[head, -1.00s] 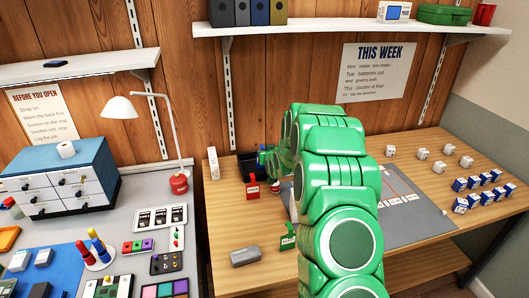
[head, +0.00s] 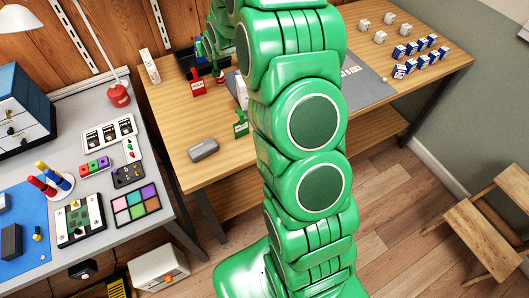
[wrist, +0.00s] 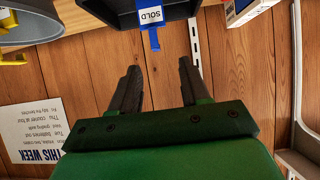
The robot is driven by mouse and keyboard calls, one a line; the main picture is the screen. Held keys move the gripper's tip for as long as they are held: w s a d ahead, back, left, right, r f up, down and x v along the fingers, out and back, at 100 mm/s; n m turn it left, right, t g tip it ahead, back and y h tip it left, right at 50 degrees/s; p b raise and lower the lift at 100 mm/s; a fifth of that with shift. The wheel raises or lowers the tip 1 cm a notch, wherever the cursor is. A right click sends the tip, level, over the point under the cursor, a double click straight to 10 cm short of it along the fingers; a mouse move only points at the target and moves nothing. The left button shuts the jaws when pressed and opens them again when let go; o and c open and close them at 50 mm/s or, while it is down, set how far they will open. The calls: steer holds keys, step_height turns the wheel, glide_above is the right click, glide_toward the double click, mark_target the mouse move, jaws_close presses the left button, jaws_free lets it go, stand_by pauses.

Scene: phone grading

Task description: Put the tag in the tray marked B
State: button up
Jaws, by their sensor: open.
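My gripper (wrist: 160,68) is open in the wrist view, with nothing between its dark fingers. Beyond its fingertips are a dark tray (wrist: 188,10) and a blue marker (wrist: 155,38) with a white label reading SOLD. In the head view, the black tray (head: 216,68) stands at the back of the wooden table, partly behind my green arm. A red marker (head: 197,84) and a green marker (head: 241,126) with white labels stand in front of it. I cannot tell which thing is the tag, and no letter B is legible.
A grey block (head: 203,150) lies near the table's front edge. Blue-and-white boxes (head: 399,71) and white cubes stand at the right. The grey bench (head: 165,205) holds several parts and a lamp. A grey round thing (wrist: 28,22) is at the wrist view's upper left.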

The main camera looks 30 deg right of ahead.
steer(key=s+a+r+g, duration=0.2)
steer(key=s+r+g, duration=0.2)
steer(key=s, duration=1.6)
steer(key=s+a+r+g, duration=0.3)
steer(key=s+r+g, duration=0.2)
steer(key=s, duration=1.4)
steer(key=s+a+r+g, duration=0.2)
steer(key=s+r+g, duration=0.2)
steer(key=s, duration=1.6)
steer(key=shift+s+a+r+g, duration=0.3)
steer(key=shift+s+r, duration=0.05)
